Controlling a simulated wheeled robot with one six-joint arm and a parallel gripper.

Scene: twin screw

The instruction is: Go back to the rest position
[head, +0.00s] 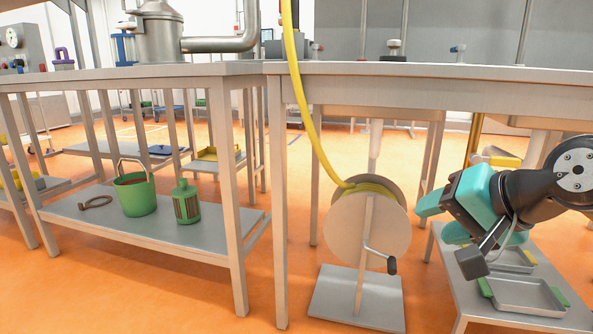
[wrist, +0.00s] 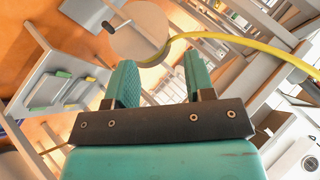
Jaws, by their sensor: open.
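My gripper (head: 431,217) is at the right of the head view, in front of the low side table and to the right of the hose reel (head: 345,225). It has teal fingers and a teal body. In the wrist view its two fingers (wrist: 160,85) stand apart with nothing between them. The reel, with its yellow hose (head: 303,100) and crank handle (head: 391,264), also shows beyond the fingers in the wrist view (wrist: 128,45).
A grey workbench (head: 430,70) runs across the head view. Its lower left shelf (head: 95,225) holds a green bucket (head: 136,193), a green lantern-like can (head: 186,203) and a brown hook-shaped piece (head: 95,202).

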